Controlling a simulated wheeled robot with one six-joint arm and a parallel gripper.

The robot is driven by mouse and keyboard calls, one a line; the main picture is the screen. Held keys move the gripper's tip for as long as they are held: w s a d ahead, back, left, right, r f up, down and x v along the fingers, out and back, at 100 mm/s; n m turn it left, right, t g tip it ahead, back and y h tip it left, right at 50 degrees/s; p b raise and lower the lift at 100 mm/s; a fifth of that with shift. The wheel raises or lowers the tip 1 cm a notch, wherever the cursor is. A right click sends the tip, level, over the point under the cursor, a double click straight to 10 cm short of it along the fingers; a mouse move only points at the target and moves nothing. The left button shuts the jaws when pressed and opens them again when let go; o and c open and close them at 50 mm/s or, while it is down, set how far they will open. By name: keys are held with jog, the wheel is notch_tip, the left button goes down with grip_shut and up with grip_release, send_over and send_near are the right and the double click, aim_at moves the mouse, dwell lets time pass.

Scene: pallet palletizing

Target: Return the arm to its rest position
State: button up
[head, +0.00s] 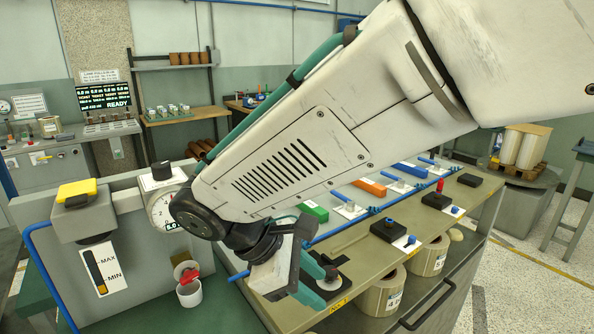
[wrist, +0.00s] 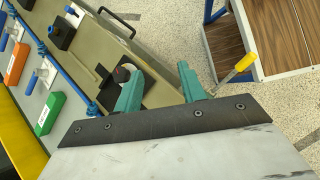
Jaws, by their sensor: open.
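My white arm crosses the head view from the upper right down to the middle. My gripper (head: 313,282) hangs at its lower end, with teal fingers over the near end of the bench (head: 345,232). In the wrist view, the two teal fingers of my gripper (wrist: 158,80) stand apart with nothing between them. The bench surface (wrist: 130,53) shows beyond them on the left, with a dark fixture holding a round pale part (wrist: 122,73) near the left finger. I cannot tell from the frames how far the fingertips are above the bench.
Green (head: 314,211), orange (head: 369,187) and blue (head: 409,170) blocks line the bench beside blue piping. A wood-topped cabinet (wrist: 270,30) and open floor show right in the wrist view.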

jog(key=s+d+r+m+y, duration=0.1)
jog(key=s+d+m, duration=0.3)
jog(key=d, duration=0.4)
jog(key=s+d+r+m+y, duration=0.1)
jog(key=s+d+m+y, duration=0.2)
jog(key=d+m, duration=0.4)
jog(key=s+d+r+m+y, duration=0.2)
jog(key=s+d+m+y, duration=0.2)
jog(key=d, duration=0.5)
jog(key=shift+s+d+m, duration=0.25)
jog(key=shift+s+m, duration=0.05)
jog(key=shift+m, duration=0.5)
